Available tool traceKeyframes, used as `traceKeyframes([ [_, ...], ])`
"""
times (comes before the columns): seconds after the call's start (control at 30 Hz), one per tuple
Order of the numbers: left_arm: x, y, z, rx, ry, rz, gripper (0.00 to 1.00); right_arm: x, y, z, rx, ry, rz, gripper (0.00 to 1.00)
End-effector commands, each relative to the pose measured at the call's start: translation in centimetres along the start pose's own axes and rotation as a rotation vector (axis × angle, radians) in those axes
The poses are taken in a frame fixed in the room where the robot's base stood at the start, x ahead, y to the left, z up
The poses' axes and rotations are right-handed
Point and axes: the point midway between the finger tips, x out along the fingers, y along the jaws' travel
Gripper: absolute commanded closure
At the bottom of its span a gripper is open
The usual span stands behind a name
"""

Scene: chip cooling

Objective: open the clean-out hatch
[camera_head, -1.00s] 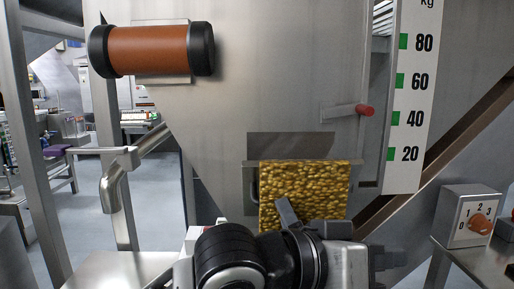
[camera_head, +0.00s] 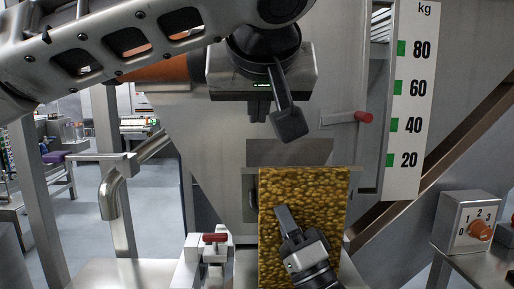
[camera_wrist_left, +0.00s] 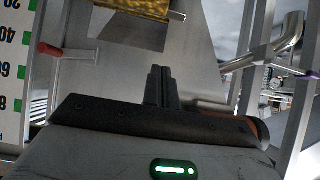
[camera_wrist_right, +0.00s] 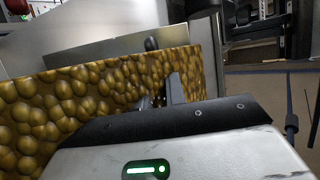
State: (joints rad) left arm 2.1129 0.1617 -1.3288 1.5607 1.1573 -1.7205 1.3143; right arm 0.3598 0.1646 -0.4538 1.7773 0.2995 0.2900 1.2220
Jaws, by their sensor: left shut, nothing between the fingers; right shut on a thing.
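The hopper (camera_head: 215,130) has a steel front. Low on it is a gold pebbled face (camera_head: 330,190) with a dark grey plate (camera_head: 290,152) above it. I cannot tell whether the gold face is the hatch or material behind it. My right gripper (camera_head: 285,225) is in front of this face; the right wrist view shows its fingers (camera_wrist_right: 165,92) close together there. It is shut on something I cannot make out. My left gripper (camera_head: 259,110) is shut and empty, high in front of the hopper; its closed fingers (camera_wrist_left: 160,85) show in the left wrist view.
A red-tipped lever (camera_head: 350,117) sticks out right of the hopper's middle, beside a kg scale (camera_head: 405,100). A dial box (camera_head: 467,222) stands at lower right. A bent steel pipe (camera_head: 112,190) and a red-handled unit (camera_head: 214,245) are at left. Floor shows beyond.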

Motion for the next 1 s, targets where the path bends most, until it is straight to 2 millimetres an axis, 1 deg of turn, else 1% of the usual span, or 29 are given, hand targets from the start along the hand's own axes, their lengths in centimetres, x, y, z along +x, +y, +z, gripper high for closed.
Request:
traceKeyframes([
  [0.07,0.5,-0.2,-0.1,-0.006,0.001,-0.009,1.00,0.0,-0.1,-0.1,-0.001,0.001,-0.002,1.00],
  [0.17,1.8,-0.2,-0.1,-0.006,0.000,-0.010,1.00,0.0,-0.1,-0.1,-0.001,0.001,-0.002,1.00],
  [0.5,9.0,-0.2,-0.1,-0.004,0.001,-0.008,1.00,0.1,-0.1,-0.1,-0.001,0.001,-0.002,1.00],
  [0.57,10.2,-0.2,-0.1,-0.003,0.001,-0.008,1.00,0.1,-0.1,-0.1,-0.001,0.001,-0.002,1.00],
  [0.6,9.5,-0.1,0.6,0.002,0.005,-0.003,1.00,0.1,-0.1,-0.1,-0.001,0.001,-0.002,1.00],
  [0.73,8.9,-0.1,2.4,0.002,0.004,-0.003,1.00,0.0,-0.1,-0.1,-0.001,0.001,-0.001,1.00],
  [0.83,8.6,-0.1,3.2,-0.001,0.004,-0.003,1.00,0.0,-0.1,-0.1,-0.001,0.001,-0.002,1.00],
  [1.0,8.5,-0.1,3.7,-0.002,0.003,-0.004,1.00,0.0,-0.1,-0.1,-0.001,0.001,-0.002,1.00],
])
